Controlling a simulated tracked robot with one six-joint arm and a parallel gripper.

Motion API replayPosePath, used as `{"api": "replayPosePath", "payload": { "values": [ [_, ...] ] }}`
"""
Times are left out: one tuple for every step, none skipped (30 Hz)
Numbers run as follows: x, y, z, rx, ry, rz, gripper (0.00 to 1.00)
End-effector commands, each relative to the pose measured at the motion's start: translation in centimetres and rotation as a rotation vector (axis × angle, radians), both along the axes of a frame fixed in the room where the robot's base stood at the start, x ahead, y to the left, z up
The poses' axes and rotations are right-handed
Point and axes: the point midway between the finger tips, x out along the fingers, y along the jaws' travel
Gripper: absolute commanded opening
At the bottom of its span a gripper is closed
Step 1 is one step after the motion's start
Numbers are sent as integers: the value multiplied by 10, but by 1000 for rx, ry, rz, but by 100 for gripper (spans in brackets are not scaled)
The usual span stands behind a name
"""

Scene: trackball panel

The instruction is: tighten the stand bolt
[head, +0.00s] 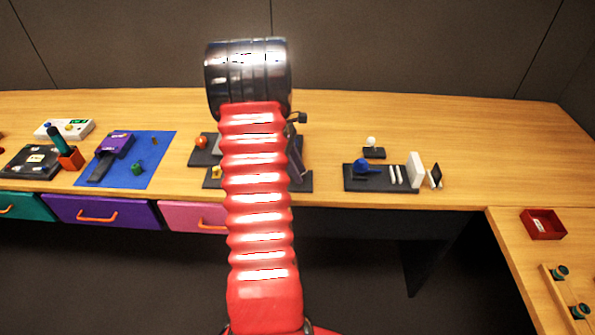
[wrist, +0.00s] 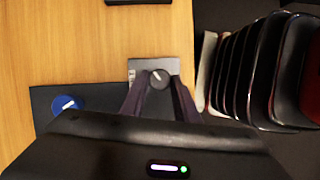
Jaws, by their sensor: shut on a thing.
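In the wrist view my gripper (wrist: 159,84) points down with its two dark fingers closed around a small round dark bolt head (wrist: 159,77). The bolt head carries a light mark on top and appears to be the stand bolt. It sits over a grey plate (wrist: 139,68) near the desk's front edge. In the head view my red arm stands in front of this spot and hides the bolt and fingertips.
A blue knob (wrist: 67,104) with a white mark sits on a dark base (wrist: 44,97) beside the grip. In the head view, a dark board (head: 405,186) with a blue part lies right of my arm. A blue mat (head: 159,165) lies left.

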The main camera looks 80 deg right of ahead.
Motion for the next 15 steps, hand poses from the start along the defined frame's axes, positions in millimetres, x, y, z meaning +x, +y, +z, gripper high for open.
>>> {"api": "replayPosePath", "payload": {
  "values": [
    [0, 0, 0, 0, 0, 0, 6],
    [0, 5, 1, 0, 0, 1, 5],
    [0, 3, 0, 1, 0, 0, 5],
    [0, 2, 0, 1, 0, -2, 5],
    [0, 2, 0, 1, 0, -3, 5],
    [0, 1, 0, 2, 0, -6, 5],
    [0, 1, 0, 2, 0, -8, 5],
    [0, 1, 0, 1, 0, -12, 5],
    [0, 1, 0, 2, 0, -18, 5],
    [0, 1, 0, 2, 0, -25, 5],
    [0, 1, 0, 2, 0, -31, 5],
    [0, 1, 0, 3, 0, -42, 5],
    [0, 0, 0, 4, 0, -51, 5],
    [0, 0, 0, 3, 0, -63, 5],
    [0, 0, 0, 2, 0, -80, 5]
  ]
}}
